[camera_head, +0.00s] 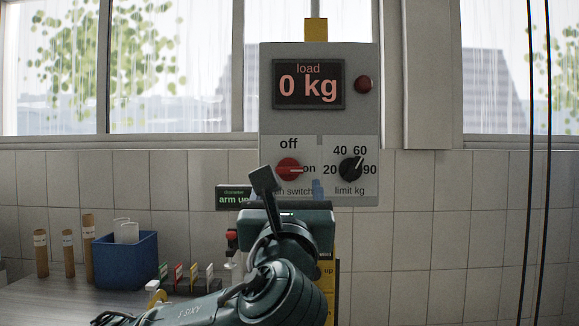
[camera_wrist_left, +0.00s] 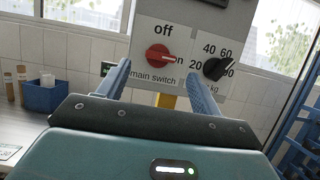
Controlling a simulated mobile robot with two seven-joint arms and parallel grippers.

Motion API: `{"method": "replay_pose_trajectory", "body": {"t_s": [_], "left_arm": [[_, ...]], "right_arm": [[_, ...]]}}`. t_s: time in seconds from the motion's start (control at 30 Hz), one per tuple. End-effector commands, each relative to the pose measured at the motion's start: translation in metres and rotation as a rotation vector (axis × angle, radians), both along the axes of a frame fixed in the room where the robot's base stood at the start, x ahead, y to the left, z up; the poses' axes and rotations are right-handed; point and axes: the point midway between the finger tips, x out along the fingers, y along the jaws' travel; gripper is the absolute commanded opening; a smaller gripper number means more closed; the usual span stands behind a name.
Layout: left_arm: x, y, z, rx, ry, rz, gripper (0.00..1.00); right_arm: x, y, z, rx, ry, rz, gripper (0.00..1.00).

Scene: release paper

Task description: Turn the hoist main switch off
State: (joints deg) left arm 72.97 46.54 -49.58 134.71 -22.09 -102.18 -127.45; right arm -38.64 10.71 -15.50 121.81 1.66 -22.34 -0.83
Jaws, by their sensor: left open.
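The hoist main switch is a red rotary knob (camera_head: 289,169) on the lower left of the grey wall box (camera_head: 318,57). Its pale mark points right to "on"; "off" is printed above it. In the left wrist view the red knob (camera_wrist_left: 158,54) shows just beyond and between the fingers. My left gripper (camera_head: 290,185) is open and empty, its fingers pointing toward the box below the knob; it also shows in the left wrist view (camera_wrist_left: 163,82). It partly hides the "main switch" label. I see no contact with the knob. My right gripper is not in view.
A black limit knob (camera_head: 350,169) sits right of the switch, under the display (camera_head: 308,84) reading 0 kg and a dark red round lamp or button (camera_head: 364,84). A blue bin (camera_head: 125,261) and brown tubes stand on the bench at left. Dark cables hang at right.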

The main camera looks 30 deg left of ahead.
Motion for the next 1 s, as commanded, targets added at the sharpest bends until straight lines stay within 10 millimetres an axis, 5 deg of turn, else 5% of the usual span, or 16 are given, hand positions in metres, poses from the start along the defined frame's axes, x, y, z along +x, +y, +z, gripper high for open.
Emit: {"method": "replay_pose_trajectory", "body": {"t_s": [0.3, 0.73, 1.0], "left_arm": [[0.041, 0.026, 0.021, -0.001, -0.001, 0.001, 0.65], [0.049, 0.03, 0.023, -0.002, -0.001, -0.002, 0.65], [0.048, 0.03, 0.023, -0.002, -0.001, -0.002, 0.43]], "right_arm": [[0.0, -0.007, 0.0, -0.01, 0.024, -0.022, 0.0], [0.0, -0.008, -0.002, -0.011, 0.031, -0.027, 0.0], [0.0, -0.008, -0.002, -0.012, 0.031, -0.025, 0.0]]}}
